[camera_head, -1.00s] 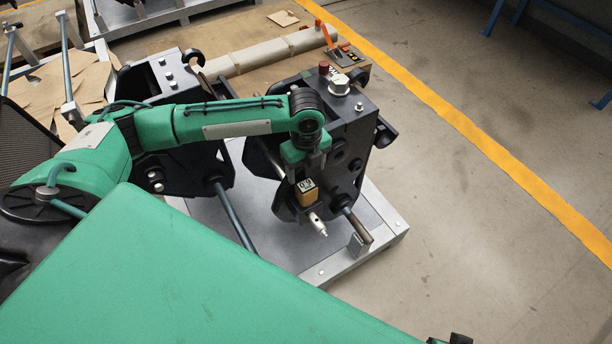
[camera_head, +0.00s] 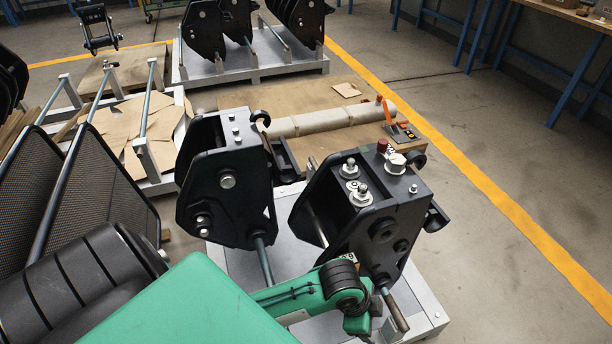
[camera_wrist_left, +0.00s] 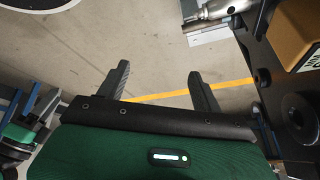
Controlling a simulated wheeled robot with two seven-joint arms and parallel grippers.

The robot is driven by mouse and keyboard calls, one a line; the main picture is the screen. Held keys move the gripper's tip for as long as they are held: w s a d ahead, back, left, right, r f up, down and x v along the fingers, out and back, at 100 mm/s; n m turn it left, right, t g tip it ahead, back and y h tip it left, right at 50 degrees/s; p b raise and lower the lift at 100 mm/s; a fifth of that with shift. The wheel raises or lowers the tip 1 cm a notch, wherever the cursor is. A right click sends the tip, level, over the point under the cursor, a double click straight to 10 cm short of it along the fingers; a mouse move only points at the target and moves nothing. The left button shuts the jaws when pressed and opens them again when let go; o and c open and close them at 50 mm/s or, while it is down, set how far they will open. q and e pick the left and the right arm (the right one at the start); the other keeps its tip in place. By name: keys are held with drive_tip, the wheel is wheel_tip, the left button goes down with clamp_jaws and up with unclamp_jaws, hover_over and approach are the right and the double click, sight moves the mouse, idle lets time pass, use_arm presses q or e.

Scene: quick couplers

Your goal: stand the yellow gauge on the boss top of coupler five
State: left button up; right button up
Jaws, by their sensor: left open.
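A yellow-tan block with a white lettered label, which looks like the yellow gauge (camera_wrist_left: 295,30), is at the upper right in the left wrist view, close against a black coupler. In the head view only its label edge (camera_head: 349,259) shows behind my left arm. My left gripper (camera_wrist_left: 157,72) is open with nothing between its fingers; the gauge is to the right of them. In the head view its fingers are hidden. The right-hand black coupler (camera_head: 405,208) has a red cap, a pale round fitting and bolts on top. I cannot read which coupler is five. My right gripper is not in view.
A second black coupler (camera_head: 226,185) stands left on the same grey pallet (camera_head: 435,312). Behind are a beige roll (camera_head: 345,117), an orange-handled tool (camera_head: 388,112) and more couplers (camera_head: 205,30). Open floor lies to the right, past a yellow line (camera_head: 490,195).

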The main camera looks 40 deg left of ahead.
use_arm(q)
drive_tip(key=s+a+f+n+y, duration=0.3)
drive_tip(key=s+a+f+n, duration=0.2)
drive_tip(key=s+a+n, duration=0.4)
drive_tip(key=shift+s+a+n, duration=0.15)
drive_tip(key=shift+s+n, duration=0.45)
drive_tip(key=shift+s, duration=0.5)
